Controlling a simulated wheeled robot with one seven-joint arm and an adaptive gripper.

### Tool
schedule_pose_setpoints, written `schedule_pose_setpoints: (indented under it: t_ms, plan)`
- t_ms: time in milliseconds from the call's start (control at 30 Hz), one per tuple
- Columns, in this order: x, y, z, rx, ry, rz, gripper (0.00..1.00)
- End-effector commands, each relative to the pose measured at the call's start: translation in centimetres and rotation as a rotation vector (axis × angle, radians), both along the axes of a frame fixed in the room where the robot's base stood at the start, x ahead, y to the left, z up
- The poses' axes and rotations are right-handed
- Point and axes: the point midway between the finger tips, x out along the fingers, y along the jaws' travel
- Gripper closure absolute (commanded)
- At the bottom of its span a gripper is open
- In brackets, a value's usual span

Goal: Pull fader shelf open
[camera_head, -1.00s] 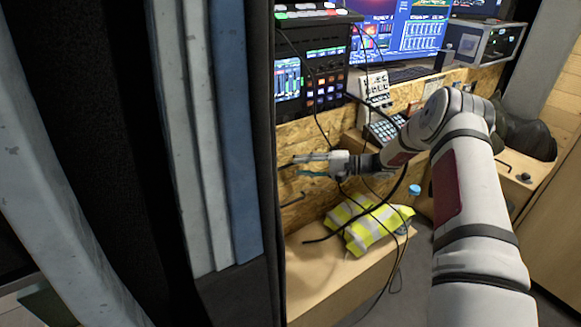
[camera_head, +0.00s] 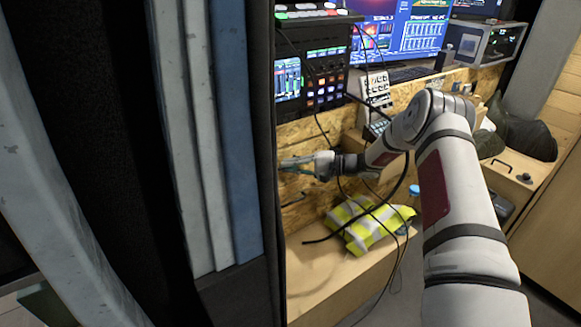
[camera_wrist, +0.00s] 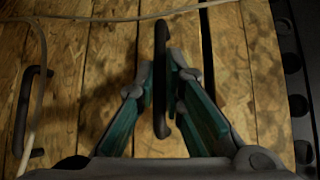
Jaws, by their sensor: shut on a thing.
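In the wrist view, the black bar handle (camera_wrist: 160,85) of a wooden chipboard front (camera_wrist: 228,75), probably the fader shelf, stands between the two teal-padded fingers of my gripper (camera_wrist: 161,68). The fingers are closed in on the handle, one on each side. In the head view my gripper (camera_head: 288,163) reaches left to the chipboard panel under the control desk. The dark post in front hides the panel's left part, and the gripped handle is not clear there. I cannot tell whether the shelf stands out from its housing.
A second black handle (camera_wrist: 33,110) is at the left in the wrist view, with a thin cable crossing it. In the head view, black cables hang beside my arm. A yellow safety vest (camera_head: 365,223) lies on the wooden bench (camera_head: 310,262) below. A dark post (camera_head: 268,150) stands close at left.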

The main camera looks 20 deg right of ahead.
Motion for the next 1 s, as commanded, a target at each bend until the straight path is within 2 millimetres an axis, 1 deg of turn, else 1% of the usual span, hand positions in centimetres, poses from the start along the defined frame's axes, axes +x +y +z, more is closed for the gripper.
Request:
schedule_pose_setpoints:
  t_ms: [167, 267, 367, 467, 567, 1000]
  plan:
    - [-0.4, -0.2, 0.0, 0.000, 0.002, -0.001, 1.00]
    - [-1.2, -0.5, 0.1, 0.000, 0.002, -0.002, 1.00]
    - [-2.6, -1.0, 0.1, 0.001, 0.005, -0.003, 1.00]
    - [-4.5, -1.6, 0.2, 0.000, 0.006, -0.004, 1.00]
    - [-7.0, -2.4, 0.3, 0.001, 0.006, -0.005, 1.00]
    - [-18.7, -6.2, 0.3, 0.002, 0.006, -0.006, 1.00]
